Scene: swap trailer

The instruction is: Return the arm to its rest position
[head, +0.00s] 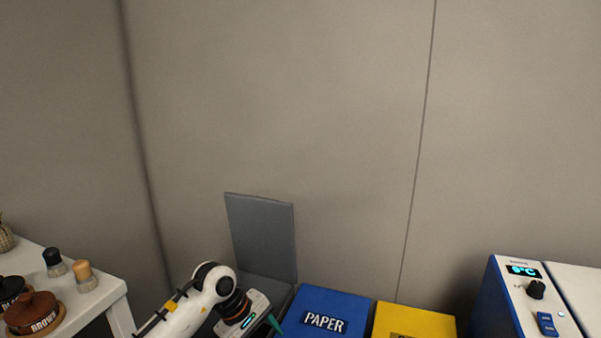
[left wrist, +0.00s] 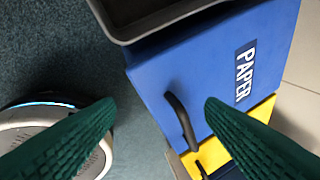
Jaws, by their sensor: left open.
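My left arm comes in from the lower left in the head view, and its gripper (head: 272,324) is at the bottom edge, near the grey bin (head: 262,288) and the blue PAPER bin (head: 326,304). The grey bin's lid (head: 262,236) stands raised against the wall. In the left wrist view my left gripper (left wrist: 158,108) shows two green fingers spread wide apart with nothing between them. The blue bin (left wrist: 185,75) and its dark handle (left wrist: 181,118) lie beyond the fingers. My right gripper is not in view.
A yellow bin (head: 414,320) stands right of the blue one. A white table (head: 112,290) with shakers and brown and black lidded jars is at left. A blue and white device with a display (head: 523,271) is at right. Dark carpet (left wrist: 50,50) shows below.

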